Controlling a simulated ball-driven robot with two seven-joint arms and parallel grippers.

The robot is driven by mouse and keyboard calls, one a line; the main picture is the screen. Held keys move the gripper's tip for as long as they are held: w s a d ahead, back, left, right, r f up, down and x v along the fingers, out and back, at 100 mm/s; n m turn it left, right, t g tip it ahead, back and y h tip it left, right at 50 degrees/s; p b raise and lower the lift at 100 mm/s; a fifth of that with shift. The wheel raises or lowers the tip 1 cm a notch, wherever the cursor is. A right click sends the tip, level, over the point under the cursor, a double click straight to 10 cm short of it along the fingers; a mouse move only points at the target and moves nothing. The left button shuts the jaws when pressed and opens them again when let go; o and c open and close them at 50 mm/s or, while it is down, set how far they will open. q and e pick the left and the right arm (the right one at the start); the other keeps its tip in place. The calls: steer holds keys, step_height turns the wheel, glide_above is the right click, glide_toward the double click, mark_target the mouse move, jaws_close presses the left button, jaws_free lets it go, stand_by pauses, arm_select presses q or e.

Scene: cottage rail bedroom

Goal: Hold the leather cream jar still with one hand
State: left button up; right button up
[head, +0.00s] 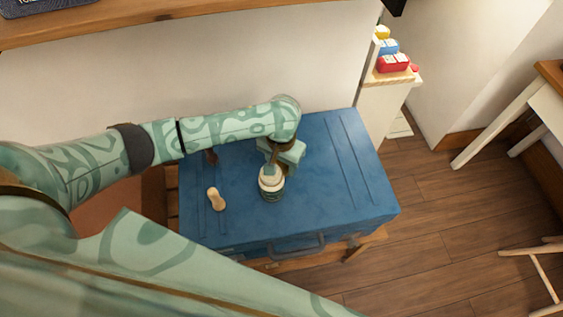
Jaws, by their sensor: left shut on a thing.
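The leather cream jar (271,188), dark green with a pale lid, stands upright on top of a blue case (337,200). My left gripper (272,171) comes down on the jar from behind and is shut on it near the lid. The fingers are small in the picture, and the far side of the jar is hidden by them. My right gripper is not in the picture.
A small pale tan object (216,199) lies on the case left of the jar. The case has a handle at its front edge. A shelf with coloured blocks (393,63) stands behind right. Wooden floor (440,220) is open at right, beside a white table (525,110).

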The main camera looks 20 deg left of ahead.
mark_target(281, 166)
arm_select(q)
steer(key=shift+f, duration=0.2)
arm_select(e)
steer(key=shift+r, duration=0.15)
arm_select(q)
steer(key=shift+s+f, duration=0.2)
steer(key=shift+f, duration=0.05)
steer(key=o, duration=1)
steer(key=shift+s+f, duration=0.2)
steer(key=shift+f, duration=0.05)
steer(key=shift+o, duration=0.4)
steer(key=shift+r, duration=0.1)
steer(key=shift+w+r, duration=0.15)
steer(key=shift+r, duration=0.2)
step_height(281, 166, up, 12)
steer(key=p, duration=0.7)
steer(key=shift+w+r, duration=0.25)
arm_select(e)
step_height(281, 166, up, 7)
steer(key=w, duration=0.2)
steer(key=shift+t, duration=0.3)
